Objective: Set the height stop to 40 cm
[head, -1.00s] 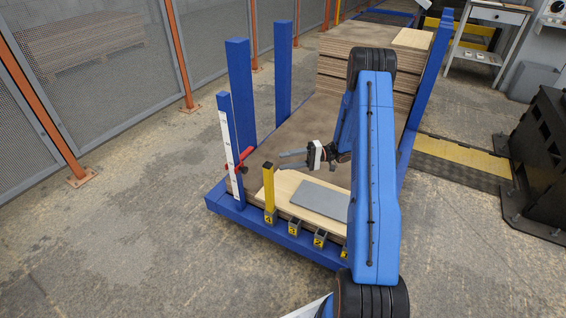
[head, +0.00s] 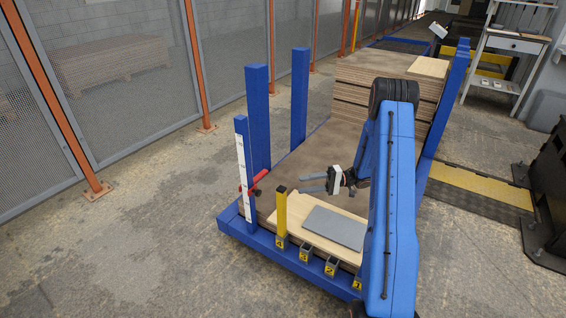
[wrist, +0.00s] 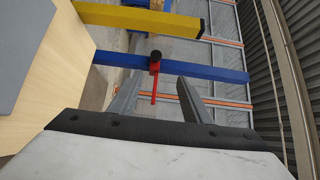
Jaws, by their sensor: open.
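The height stop is a red slider (head: 254,184) on a blue post with a white scale (head: 243,170) at the front left corner of the blue frame. The scale's figures are too small to read. My gripper (head: 302,183) is open and empty, right of the stop and apart from it, with its fingers pointing left. In the wrist view the stop's red handle (wrist: 154,85) and black knob (wrist: 155,57) show between the open fingers (wrist: 160,76), some way beyond the tips. The blue post (wrist: 212,73) crosses behind them.
A yellow post (head: 282,213) stands in slot 4 near the stop; it also shows in the wrist view (wrist: 140,20). A light board (head: 292,205) with a grey plate (head: 335,227) lies below my gripper. Blue uprights (head: 258,115) and a board stack (head: 385,85) stand behind.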

